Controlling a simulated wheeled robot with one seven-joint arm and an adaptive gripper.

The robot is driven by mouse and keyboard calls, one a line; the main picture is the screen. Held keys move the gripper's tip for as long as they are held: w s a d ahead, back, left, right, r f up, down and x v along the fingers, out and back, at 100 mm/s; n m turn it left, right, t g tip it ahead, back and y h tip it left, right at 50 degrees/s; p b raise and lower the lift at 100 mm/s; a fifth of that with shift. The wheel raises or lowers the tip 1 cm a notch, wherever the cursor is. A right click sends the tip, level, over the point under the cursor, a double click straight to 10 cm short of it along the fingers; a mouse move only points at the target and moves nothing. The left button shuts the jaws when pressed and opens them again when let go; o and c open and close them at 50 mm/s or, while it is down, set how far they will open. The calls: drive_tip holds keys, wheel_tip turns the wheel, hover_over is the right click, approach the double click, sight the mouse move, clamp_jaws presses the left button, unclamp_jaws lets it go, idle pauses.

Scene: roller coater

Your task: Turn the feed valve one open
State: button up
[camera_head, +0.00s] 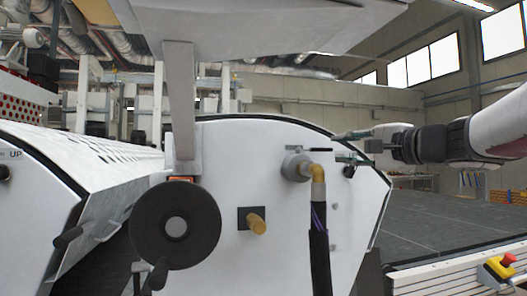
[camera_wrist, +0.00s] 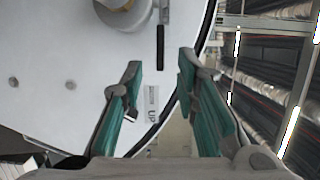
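A grey round pipe fitting (camera_head: 294,166) sits on the white end panel in the head view. A brass elbow (camera_head: 318,173) and a dark hose hang from it. A thin black bar (camera_head: 321,150), which looks like the valve's lever, lies level beside the fitting; I cannot be sure it is feed valve one. In the wrist view the fitting (camera_wrist: 124,12) and black bar (camera_wrist: 161,47) are at the top. My gripper (camera_head: 342,147) is right of the bar, pointing left.
A large black handwheel (camera_head: 148,228) and a brass knob (camera_head: 257,224) are on the machine at left and centre. A grey upright (camera_head: 179,95) stands before the panel. A yellow box with a red button (camera_head: 507,260) is at lower right.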

sight(325, 150)
drive_tip(key=x, duration=0.7)
drive_tip(key=shift+w+a, duration=0.15)
drive_tip(key=shift+w, duration=0.15)
clamp_jaws()
